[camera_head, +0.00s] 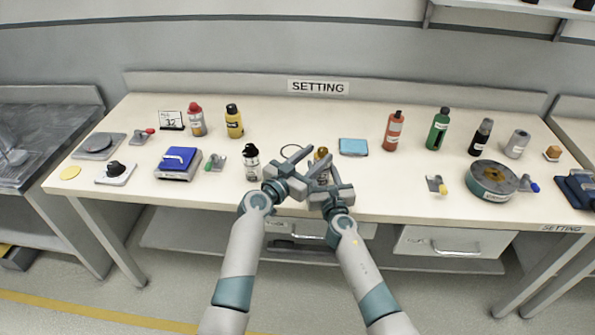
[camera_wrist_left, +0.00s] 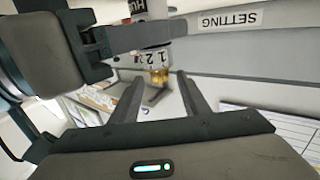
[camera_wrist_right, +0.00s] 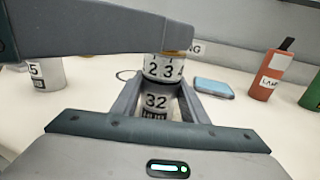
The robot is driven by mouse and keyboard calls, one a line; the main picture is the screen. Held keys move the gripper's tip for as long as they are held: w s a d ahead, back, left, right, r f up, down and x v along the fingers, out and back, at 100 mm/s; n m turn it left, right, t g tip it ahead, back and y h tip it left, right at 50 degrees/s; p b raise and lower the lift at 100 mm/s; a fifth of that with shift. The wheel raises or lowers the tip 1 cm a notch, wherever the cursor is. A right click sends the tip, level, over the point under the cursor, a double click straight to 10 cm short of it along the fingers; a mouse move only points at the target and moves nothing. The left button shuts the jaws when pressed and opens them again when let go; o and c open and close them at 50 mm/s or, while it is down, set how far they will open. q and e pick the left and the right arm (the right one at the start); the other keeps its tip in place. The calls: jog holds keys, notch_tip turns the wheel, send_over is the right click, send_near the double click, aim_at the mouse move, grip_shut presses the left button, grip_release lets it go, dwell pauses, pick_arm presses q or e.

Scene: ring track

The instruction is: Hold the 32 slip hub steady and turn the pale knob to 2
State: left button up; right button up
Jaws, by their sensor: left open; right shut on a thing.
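The 32 slip hub (camera_wrist_right: 156,102) stands upright, a grey cylinder marked 32 with a pale numbered band (camera_wrist_right: 160,67) above it showing 2, 3 and part of 4. Its brass-coloured top (camera_head: 321,152) shows between the grippers in the head view and also in the left wrist view (camera_wrist_left: 158,76). My right gripper (camera_wrist_right: 156,100) is shut on the hub's lower body. My left gripper (camera_wrist_left: 157,84) is open, its fingertips on either side of the brass top in its view; I cannot tell whether they touch it. The left gripper hides part of the top in the right wrist view.
A dark-topped canister (camera_head: 251,162) stands just left of the grippers. A blue pad (camera_head: 353,147) lies behind right and an orange bottle (camera_head: 394,131) farther right. A round green-sided device (camera_head: 493,182) is near the right front.

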aim_at(320, 152)
pick_arm(q)
jog(key=v, duration=0.8)
jog(key=shift+s, duration=0.15)
jog(key=shift+w+a, duration=0.1)
jog(key=shift+w, duration=0.15)
jog(key=shift+w+a+r+n+y, duration=0.2)
jog(key=shift+w+n+y, duration=0.1)
jog(key=shift+w+y, duration=0.35)
jog(key=shift+s+h, duration=0.25)
jog(key=shift+s+d+f+h, duration=0.1)
jog(key=shift+s+d+h, duration=0.15)
jog(key=shift+s+h, duration=0.25)
jog(key=shift+s, duration=0.1)
jog(key=shift+x, duration=6)
